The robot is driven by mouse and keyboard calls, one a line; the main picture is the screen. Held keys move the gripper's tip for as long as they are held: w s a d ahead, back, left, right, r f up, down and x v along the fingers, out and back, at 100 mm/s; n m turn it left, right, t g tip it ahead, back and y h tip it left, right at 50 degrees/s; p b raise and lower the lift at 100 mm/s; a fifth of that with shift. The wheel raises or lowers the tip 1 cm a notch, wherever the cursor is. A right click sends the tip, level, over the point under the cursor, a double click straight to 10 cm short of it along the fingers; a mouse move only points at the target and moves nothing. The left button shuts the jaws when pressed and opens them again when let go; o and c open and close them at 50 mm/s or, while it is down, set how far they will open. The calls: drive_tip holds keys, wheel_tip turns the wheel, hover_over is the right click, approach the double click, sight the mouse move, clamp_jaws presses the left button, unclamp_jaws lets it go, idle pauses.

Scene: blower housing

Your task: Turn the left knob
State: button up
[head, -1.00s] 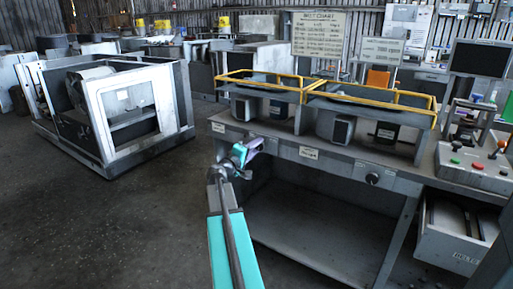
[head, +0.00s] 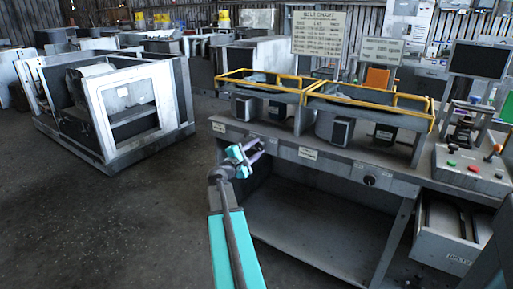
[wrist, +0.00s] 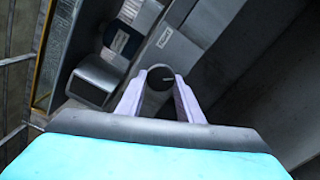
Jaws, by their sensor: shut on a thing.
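The left knob (wrist: 160,78) is a dark round knob with a pale pointer line on its face, on the bench's front panel. In the wrist view it sits between the two lavender fingers of my gripper (wrist: 160,85), which are shut on its sides. In the head view my gripper (head: 257,150) reaches the left part of the bench front, and it hides the left knob there. The right knob (head: 370,180) is dark and round, further right on the same panel, and nothing touches it.
The grey workbench (head: 310,160) carries yellow-railed housings (head: 370,98) above the panel. A control box (head: 475,170) with coloured buttons and an open drawer (head: 445,236) are at right. A framed metal cabinet (head: 105,105) stands at left. The floor between is clear.

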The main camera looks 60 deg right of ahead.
drive_tip(key=shift+a+f, duration=0.1)
drive_tip(key=shift+f, duration=0.1)
drive_tip(key=o, duration=0.8)
drive_tip(key=shift+o, duration=1.3)
drive_tip(key=shift+r, duration=0.1)
drive_tip(key=a, duration=1.3)
drive_tip(key=shift+a, duration=0.4)
